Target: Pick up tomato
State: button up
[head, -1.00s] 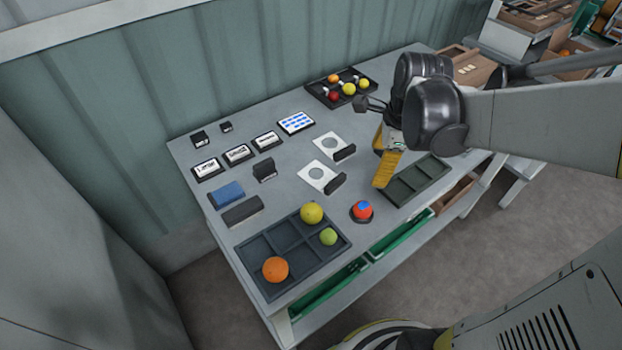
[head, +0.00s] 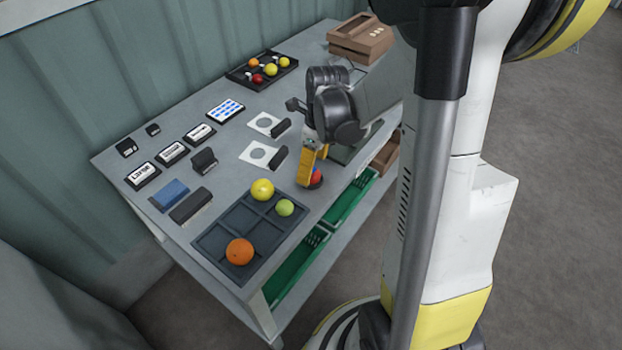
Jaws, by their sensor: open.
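One finger covers the tomato's left side. I cannot tell whether the fingers touch it or stand on both sides of it. A large orange tomato (head: 239,251), a yellow one (head: 262,189) and a small green one (head: 285,207) sit in the dark divided tray (head: 213,240) at the front left.
A black tray (head: 237,75) with several small tomatoes lies at the back. A wooden crate (head: 362,40) stands at the far end. Green crates (head: 295,268) sit below.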

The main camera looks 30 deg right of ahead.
notch_tip(320, 180, down, 3)
jog(key=shift+w+r+b, duration=0.1)
jog(key=shift+w+b, duration=0.05)
jog(key=shift+b, duration=0.35)
jog(key=shift+a, duration=0.1)
jog(key=c, duration=0.9)
jog(key=shift+r, duration=0.15)
jog(key=shift+c, duration=0.2)
